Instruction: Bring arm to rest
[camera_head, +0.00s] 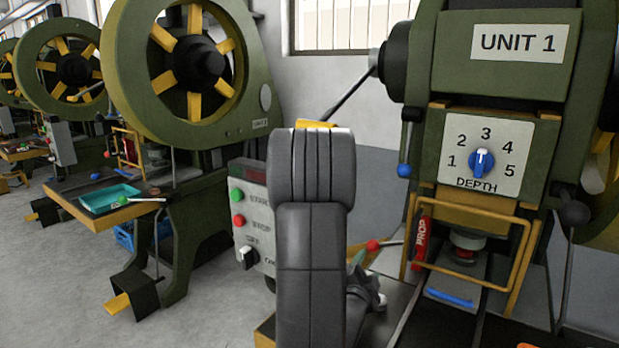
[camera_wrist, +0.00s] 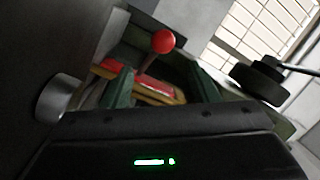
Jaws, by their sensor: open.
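My arm (camera_head: 312,250) rises upright in the middle of the head view, in front of the UNIT 1 press. My gripper (camera_head: 365,288) shows only partly behind the arm, low and left of the press opening. In the wrist view, the two dark green fingers of my gripper (camera_wrist: 160,84) stand apart with nothing held between them. A red ball knob on a lever (camera_wrist: 163,41) appears beyond the fingers. I cannot tell its distance from them.
The green UNIT 1 press (camera_head: 490,50) stands at right, with a blue depth knob (camera_head: 481,163), a yellow guard frame (camera_head: 525,265) and a red PROP bar (camera_head: 420,243). A control box (camera_head: 252,215) is left of my arm. Other presses line the left; grey floor there is open.

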